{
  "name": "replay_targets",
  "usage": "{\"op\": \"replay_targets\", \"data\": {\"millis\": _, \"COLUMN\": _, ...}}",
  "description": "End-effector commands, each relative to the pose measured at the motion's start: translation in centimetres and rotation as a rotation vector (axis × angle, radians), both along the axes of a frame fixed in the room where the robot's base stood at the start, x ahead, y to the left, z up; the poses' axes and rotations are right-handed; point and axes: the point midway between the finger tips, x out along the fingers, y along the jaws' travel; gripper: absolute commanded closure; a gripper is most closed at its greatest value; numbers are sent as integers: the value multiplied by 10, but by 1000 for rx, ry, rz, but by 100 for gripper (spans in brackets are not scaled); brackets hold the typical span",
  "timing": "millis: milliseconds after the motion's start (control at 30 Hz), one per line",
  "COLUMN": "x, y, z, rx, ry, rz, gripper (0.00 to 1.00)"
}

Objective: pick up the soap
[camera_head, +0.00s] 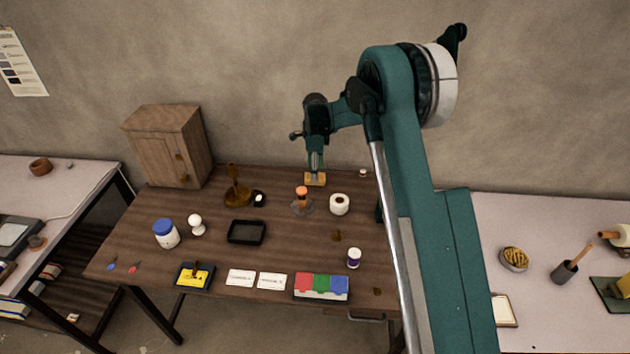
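A small tan-orange block (315,180), which looks like the soap, lies near the back edge of the brown wooden table (285,243). My gripper (315,171) points down directly over this block, with its fingertips at or just above it. The view is too small and distant to show whether the fingers touch the block, straddle it or are closed. The block seems to be at table level.
An orange-topped item (302,193) and a white roll (340,204) stand close in front of the block. A brown bottle-shaped item (236,188) and a wooden cabinet (172,146) are to the left. A black tray (247,232) sits mid-table. The wall is close behind.

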Motion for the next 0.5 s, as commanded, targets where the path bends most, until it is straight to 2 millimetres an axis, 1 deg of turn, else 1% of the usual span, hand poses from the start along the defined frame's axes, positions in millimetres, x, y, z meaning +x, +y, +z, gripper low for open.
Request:
{"op": "replay_targets", "data": {"millis": 33, "x": 0, "y": 0, "z": -8, "rx": 0, "ry": 0, "rz": 0, "gripper": 50}}
{"op": "replay_targets", "data": {"millis": 200, "x": 0, "y": 0, "z": -25, "rx": 0, "ry": 0, "rz": 0, "gripper": 50}}
{"op": "replay_targets", "data": {"millis": 300, "x": 0, "y": 0, "z": -30, "rx": 0, "ry": 0, "rz": 0, "gripper": 50}}
{"op": "replay_targets", "data": {"millis": 500, "x": 0, "y": 0, "z": -31, "rx": 0, "ry": 0, "rz": 0, "gripper": 50}}
